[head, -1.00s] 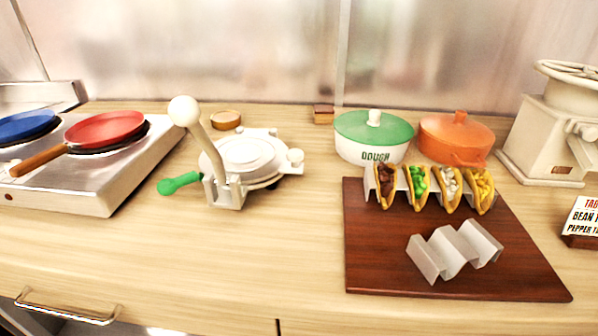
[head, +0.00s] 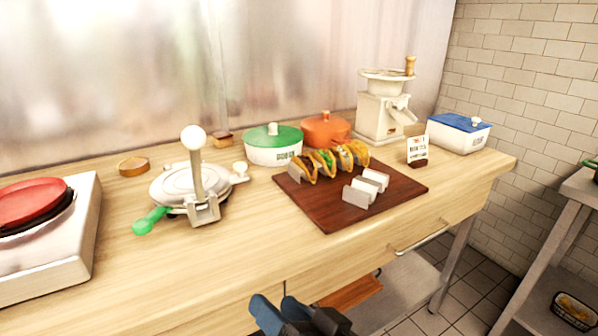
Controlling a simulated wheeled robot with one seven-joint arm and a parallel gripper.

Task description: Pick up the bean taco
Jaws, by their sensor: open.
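Several filled tacos stand in a row in a metal holder at the back left of a dark wooden board (head: 325,213). The leftmost taco (head: 305,168) has a dark brown filling and looks like the bean taco. Beside it are a green-filled taco (head: 324,161), a pale-filled one (head: 343,157) and a yellow-filled one (head: 358,152). My gripper (head: 279,306) shows at the bottom edge, low in front of the counter, open and empty, well apart from the tacos.
An empty metal taco holder (head: 366,188) stands on the board, in front of the tacos. A green-lidded dough pot (head: 273,147) and an orange pot (head: 325,129) stand behind. A press (head: 190,185) with an upright lever is left. The counter front is clear.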

